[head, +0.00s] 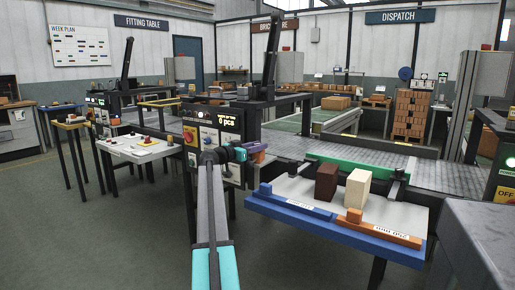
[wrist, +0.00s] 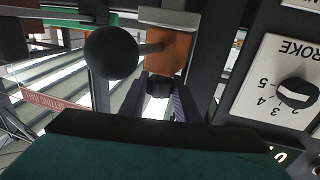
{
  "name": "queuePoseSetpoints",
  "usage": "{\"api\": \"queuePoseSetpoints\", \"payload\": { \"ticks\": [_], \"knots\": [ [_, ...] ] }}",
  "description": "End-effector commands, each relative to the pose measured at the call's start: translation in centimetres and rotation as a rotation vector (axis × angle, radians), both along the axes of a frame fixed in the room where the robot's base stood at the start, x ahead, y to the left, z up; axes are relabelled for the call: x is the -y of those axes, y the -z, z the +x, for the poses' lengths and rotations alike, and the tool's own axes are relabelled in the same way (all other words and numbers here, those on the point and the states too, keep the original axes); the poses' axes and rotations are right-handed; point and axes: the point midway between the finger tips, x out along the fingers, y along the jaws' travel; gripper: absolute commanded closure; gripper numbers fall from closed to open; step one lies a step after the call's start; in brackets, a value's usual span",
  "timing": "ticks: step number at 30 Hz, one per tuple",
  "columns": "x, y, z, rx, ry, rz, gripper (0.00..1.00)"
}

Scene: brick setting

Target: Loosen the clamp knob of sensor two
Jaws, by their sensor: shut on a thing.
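My gripper (wrist: 160,95) has its two dark purplish fingers closed around a small black knob (wrist: 158,84) in the wrist view. The knob sits just below an orange block (wrist: 172,52). A black ball (wrist: 111,52) on a short rod sticks out to the left of that block. In the head view my gripper (head: 256,156) is at the right side of the control panel, close to a small orange part (head: 257,146); the knob is hidden there. No label reading sensor two is legible, so I cannot confirm which sensor this is.
In the wrist view a stroke dial (wrist: 297,94) on a panel is close on the right. In the head view the control panel (head: 214,135) stands beside my gripper. A blue-edged tray table (head: 335,236) holds a brown block (head: 327,183) and a cream block (head: 357,189).

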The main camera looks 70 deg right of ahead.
Motion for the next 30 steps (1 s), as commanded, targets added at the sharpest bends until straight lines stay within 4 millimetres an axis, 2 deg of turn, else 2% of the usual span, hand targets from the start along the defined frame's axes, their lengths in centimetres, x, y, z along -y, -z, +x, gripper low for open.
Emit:
{"api": "queuePoseSetpoints", "payload": {
  "ticks": [18,30],
  "knots": [
    [-0.19,0.16,-0.06,0.001,-0.329,0.004,0.94],
    [-0.04,0.18,0.12,0.000,-0.461,0.007,0.94]
  ]
}}
